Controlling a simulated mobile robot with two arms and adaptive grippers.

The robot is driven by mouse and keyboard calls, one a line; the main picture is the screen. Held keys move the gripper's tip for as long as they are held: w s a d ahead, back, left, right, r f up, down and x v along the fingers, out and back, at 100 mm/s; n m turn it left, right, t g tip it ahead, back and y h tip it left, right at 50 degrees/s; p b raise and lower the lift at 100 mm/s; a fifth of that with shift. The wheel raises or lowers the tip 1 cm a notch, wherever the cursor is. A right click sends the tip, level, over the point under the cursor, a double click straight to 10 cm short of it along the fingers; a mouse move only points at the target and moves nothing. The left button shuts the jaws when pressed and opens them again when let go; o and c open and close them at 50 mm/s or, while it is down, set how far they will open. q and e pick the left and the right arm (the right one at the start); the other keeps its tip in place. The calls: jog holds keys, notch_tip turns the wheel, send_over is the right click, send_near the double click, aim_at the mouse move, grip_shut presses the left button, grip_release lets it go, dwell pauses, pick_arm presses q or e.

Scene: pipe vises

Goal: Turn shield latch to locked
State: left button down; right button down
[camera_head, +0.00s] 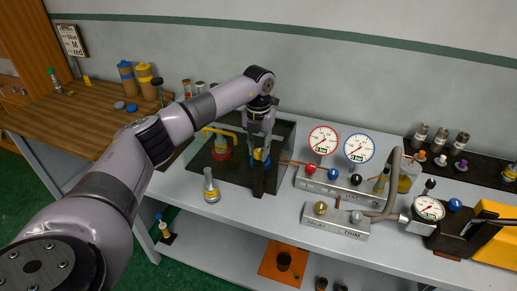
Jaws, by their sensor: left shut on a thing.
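A dark see-through shield (284,140) stands on the bench around a pipe vise with a yellow bar handle (217,131) and a red part. A dark upright post (258,181) stands at the shield's front edge, and I take it to hold the shield latch. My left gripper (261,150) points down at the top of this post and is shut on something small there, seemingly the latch. The fingers hide most of it, so its angle cannot be told. A blue and yellow part shows right behind the fingers. My right gripper is not in view.
Two dial gauges (324,140) stand on a grey manifold with coloured knobs to the right. A smaller block (336,222) sits in front of it. A silver fitting (211,186) stands left of the post.

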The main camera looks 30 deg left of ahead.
aim_at(258, 151)
pick_arm(q)
jog(key=shift+r, duration=0.1)
dwell(0.3)
jog(key=c, duration=1.3)
grip_release()
notch_tip(258, 151, up, 12)
